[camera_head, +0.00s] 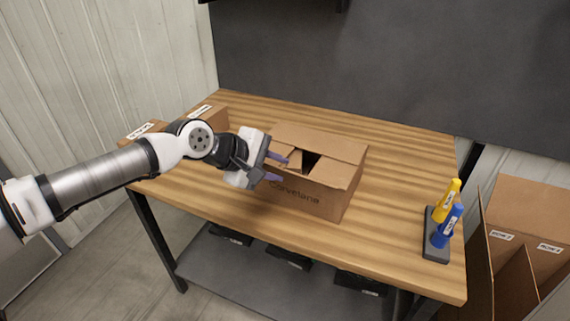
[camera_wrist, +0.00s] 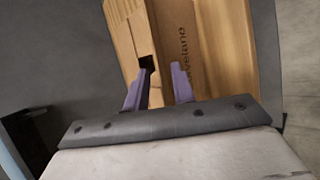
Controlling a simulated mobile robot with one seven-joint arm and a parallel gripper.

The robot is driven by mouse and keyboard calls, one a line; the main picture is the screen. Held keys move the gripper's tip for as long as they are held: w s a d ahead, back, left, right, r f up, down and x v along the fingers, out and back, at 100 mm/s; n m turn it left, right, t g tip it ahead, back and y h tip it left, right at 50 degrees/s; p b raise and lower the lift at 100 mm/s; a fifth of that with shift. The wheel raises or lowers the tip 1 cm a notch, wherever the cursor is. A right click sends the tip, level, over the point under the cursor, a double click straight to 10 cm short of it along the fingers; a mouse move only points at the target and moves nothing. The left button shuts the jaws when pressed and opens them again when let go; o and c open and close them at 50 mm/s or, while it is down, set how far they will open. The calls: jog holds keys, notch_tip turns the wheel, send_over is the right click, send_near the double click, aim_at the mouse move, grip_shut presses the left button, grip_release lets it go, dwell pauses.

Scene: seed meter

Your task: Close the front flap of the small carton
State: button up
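A flap at the front right (camera_head: 333,172) lies nearly level. My gripper (camera_head: 279,168) is at the carton's left end, its purple fingers spread apart. In the wrist view the fingers (camera_wrist: 157,90) point at the carton (camera_wrist: 190,50), with the lettered side by the right finger.
The wooden table (camera_head: 400,200) is clear around the carton's right. A stand with yellow (camera_head: 447,200) and blue (camera_head: 448,225) tools is at the right edge. Other cartons stand behind my arm (camera_head: 205,112) and on the right beyond the table (camera_head: 525,215).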

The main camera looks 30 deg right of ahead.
jog(key=shift+x, duration=1.65)
grip_shut()
